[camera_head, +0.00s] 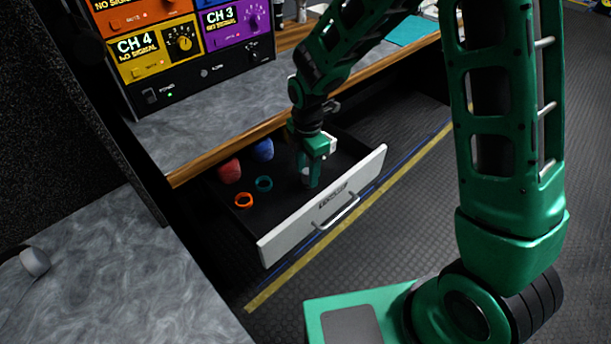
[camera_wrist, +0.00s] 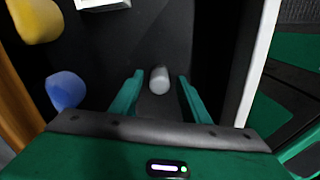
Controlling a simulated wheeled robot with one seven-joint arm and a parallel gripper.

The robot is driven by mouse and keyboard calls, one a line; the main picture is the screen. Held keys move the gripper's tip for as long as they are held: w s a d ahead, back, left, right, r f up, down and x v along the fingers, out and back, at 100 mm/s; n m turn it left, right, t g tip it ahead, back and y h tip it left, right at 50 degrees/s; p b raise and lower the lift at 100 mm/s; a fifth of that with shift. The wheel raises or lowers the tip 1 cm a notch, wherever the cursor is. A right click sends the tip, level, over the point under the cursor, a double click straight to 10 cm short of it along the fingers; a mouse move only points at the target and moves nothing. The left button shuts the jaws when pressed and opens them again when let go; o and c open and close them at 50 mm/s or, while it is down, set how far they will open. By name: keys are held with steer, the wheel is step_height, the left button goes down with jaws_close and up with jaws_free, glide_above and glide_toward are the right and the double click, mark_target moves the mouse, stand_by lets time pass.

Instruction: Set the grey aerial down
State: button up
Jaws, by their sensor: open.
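The grey aerial (camera_wrist: 160,80) shows in the wrist view as a short pale grey cylinder on the dark drawer floor, between my gripper's fingers. A visible gap lies on each side of it, so neither finger appears to touch it. My gripper (camera_head: 310,180) is open and reaches down into the open drawer (camera_head: 276,244), close behind its white front panel. The two green fingers (camera_wrist: 160,96) also show in the wrist view. In the head view the aerial is mostly hidden by my gripper.
The drawer also holds a red piece (camera_head: 229,171), a blue piece (camera_head: 263,150), an orange ring (camera_head: 243,200) and a teal ring (camera_head: 264,184). A yellow piece (camera_wrist: 36,20) shows in the wrist view. The grey counter (camera_head: 215,108) overhangs the drawer's back.

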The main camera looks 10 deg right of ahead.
mark_target(307, 170)
step_height(307, 170, up, 10)
steer(key=shift+f, duration=0.25)
steer(key=shift+d+r, duration=0.1)
steer(key=shift+d, duration=0.1)
steer(key=s+d+r+m, duration=0.3)
steer(key=d+m, duration=0.2)
steer(key=d, duration=0.2)
steer(key=s+d+r+m, duration=0.3)
steer(key=s+d+m, duration=0.15)
steer(key=d, duration=0.35)
steer(key=s+d+r+m, duration=0.3)
steer(key=d+m, duration=0.2)
steer(key=d, duration=0.2)
steer(key=s+d+m, duration=0.4)
steer(key=s+m, duration=0.3)
steer(key=s, duration=0.1)
steer(key=s+d+m, duration=0.4)
steer(key=s+m, duration=0.3)
steer(key=s, duration=0.1)
steer(key=shift+s+r, duration=0.4)
steer(key=shift+r, duration=0.05)
